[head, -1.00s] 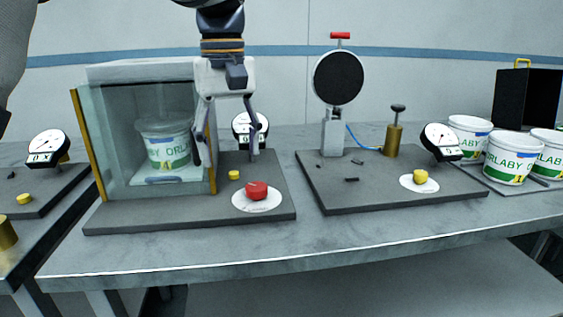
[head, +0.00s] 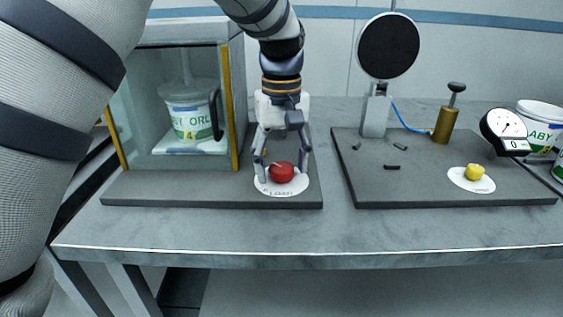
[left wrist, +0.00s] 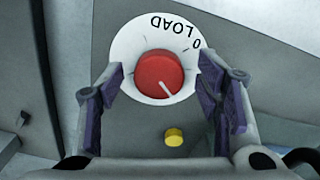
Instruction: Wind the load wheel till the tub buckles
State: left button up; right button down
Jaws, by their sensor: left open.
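The red load wheel (head: 281,172) sits on a white dial disc (head: 281,189) at the front right of the left grey base plate. It also shows in the left wrist view (left wrist: 157,75), with a pale pointer line and the word LOAD on the disc. My left gripper (head: 282,176) points down over the wheel. Its fingers are open on either side of the wheel, apart from it in the left wrist view. The white and green tub (head: 187,112) stands upright inside the clear cabinet (head: 231,120) and looks unbuckled. My right gripper is not in view.
A small yellow knob (left wrist: 174,136) is near the wheel. To the right, another base plate (head: 430,188) carries a round black disc (head: 388,46), a brass cylinder (head: 444,125), a gauge (head: 504,132) and a yellow knob (head: 474,171). Other tubs (head: 540,125) stand at the far right.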

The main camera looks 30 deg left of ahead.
pick_arm(q)
jog(key=c, duration=1.2)
jog(key=shift+o, duration=0.2)
jog(key=shift+m, duration=0.8)
jog(key=shift+a+f+m, duration=0.1)
jog(key=shift+m, duration=2.3)
jog(key=o, duration=1.2)
jog(key=shift+c, duration=0.2)
